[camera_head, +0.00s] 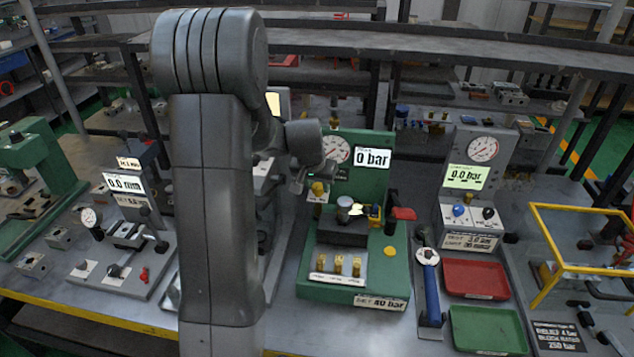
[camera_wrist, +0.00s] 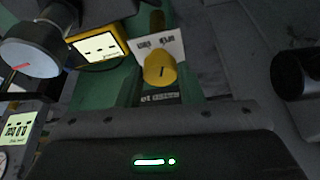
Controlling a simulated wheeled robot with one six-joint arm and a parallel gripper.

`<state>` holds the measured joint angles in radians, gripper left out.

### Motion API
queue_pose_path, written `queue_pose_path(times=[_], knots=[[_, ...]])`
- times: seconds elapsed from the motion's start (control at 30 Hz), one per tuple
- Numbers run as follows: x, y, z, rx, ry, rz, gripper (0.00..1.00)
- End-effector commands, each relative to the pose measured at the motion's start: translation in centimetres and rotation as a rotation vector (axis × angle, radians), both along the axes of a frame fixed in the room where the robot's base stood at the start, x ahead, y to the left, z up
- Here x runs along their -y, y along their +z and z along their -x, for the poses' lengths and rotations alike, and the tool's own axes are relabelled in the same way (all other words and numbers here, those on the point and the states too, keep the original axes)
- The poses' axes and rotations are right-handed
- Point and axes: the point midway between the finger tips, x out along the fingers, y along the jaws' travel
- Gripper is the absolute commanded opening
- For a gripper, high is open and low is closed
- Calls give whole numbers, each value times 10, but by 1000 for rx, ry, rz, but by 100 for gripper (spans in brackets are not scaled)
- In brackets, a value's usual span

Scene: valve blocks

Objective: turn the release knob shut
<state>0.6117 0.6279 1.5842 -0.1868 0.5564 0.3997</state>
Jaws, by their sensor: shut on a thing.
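The yellow release knob (camera_head: 319,188) sits on the left side of the green test stand (camera_head: 372,273), above a small white label. In the wrist view the knob (camera_wrist: 160,70) shows a dark mark on its face, and the label's lettering is upside down. My gripper (camera_head: 309,184) is at the knob from the left, shut on it. The fingertips are small in the head view and largely hidden in the wrist view. The stand's display (camera_head: 372,158) reads 0 bar, and a round gauge (camera_head: 336,149) is partly covered by my arm.
A red-handled lever (camera_head: 403,214) and a silver-topped block (camera_head: 346,209) are close to the right of the knob. A blue-handled tool (camera_head: 431,287), a red tray (camera_head: 475,279) and a green tray (camera_head: 488,329) lie further right. My arm hides the bench at left centre.

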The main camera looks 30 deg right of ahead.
Motion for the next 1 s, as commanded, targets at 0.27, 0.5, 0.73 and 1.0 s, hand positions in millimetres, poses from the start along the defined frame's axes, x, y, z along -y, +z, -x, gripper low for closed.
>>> queue_pose_path(times=[0.27, 0.5, 0.73, 1.0], knots=[[3, 1, 1, 4, 235, 1, 11], [5, -2, 2, 5, 446, 1, 11], [7, -3, 3, 4, 656, 3, 11], [8, -2, 3, 3, 860, 3, 11]])
